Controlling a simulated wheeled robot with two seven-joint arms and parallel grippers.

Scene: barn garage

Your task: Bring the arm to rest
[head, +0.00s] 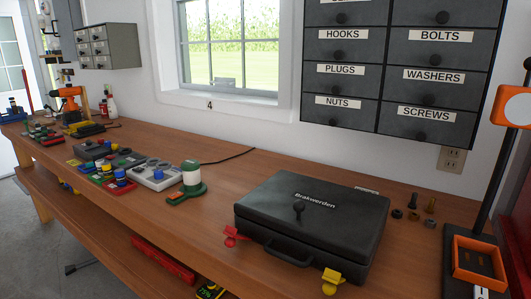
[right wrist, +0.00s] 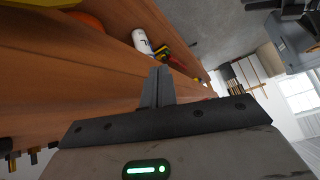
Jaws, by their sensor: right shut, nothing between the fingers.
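My right gripper (right wrist: 158,75) shows in the right wrist view, with its two dark fingers together and nothing held between them. It is beside a brown wooden surface that runs tilted across the picture; I cannot tell the exact gap. A white cylinder (right wrist: 142,41) and a yellow and red item (right wrist: 176,57) appear beyond the fingertips. Neither gripper shows in the head view. My left gripper is not in view.
In the head view the long wooden workbench (head: 130,205) carries a closed black case (head: 312,222), a green-and-white lantern-like item (head: 190,178) and several small devices. Loose bolts (head: 430,204) lie to the right. A labelled drawer cabinet (head: 400,75) hangs above.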

